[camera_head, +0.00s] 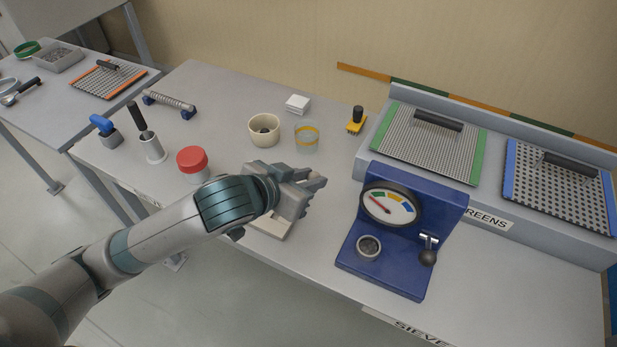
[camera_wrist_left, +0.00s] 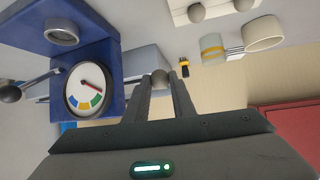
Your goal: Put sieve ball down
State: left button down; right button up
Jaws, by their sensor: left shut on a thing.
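My left gripper (camera_head: 312,186) is above the table, left of the blue gauge stand. In the left wrist view its fingers (camera_wrist_left: 162,80) are shut on a small grey sieve ball (camera_wrist_left: 160,77) at their tips. The ball cannot be made out in the head view. A pale tray (camera_head: 268,228) lies on the table partly under the gripper. In the wrist view the tray (camera_wrist_left: 222,10) shows at the top with grey balls on it, apart from the held ball. My right gripper is not in view.
The blue gauge stand (camera_head: 415,195) with a small cup and lever is close on the right. A cream bowl (camera_head: 264,131), a yellow-banded glass (camera_head: 307,136) and a red-lidded jar (camera_head: 193,162) stand behind and left. Screens (camera_head: 430,140) fill a rack at right.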

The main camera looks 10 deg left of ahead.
pick_arm(q)
jog(key=shift+a, duration=0.1)
jog(key=shift+w+a+f, duration=0.1)
jog(key=shift+a+f, duration=0.05)
jog(key=shift+a, duration=0.1)
jog(key=a+f+n+y, duration=0.1)
jog(key=a+n+y, duration=0.1)
jog(key=a, duration=0.2)
jog(key=a+f+n+t+y+b, duration=0.1)
jog(key=a+f+n+y, duration=0.1)
jog(key=a, duration=0.3)
jog(key=a+f+n+y, duration=0.1)
jog(key=a+n, duration=0.1)
jog(key=a, duration=0.3)
jog(key=shift+s+f+t+y+b, duration=0.2)
jog(key=shift+t+y+b, duration=0.1)
jog(key=shift+y, duration=0.1)
jog(key=shift+d, duration=0.1)
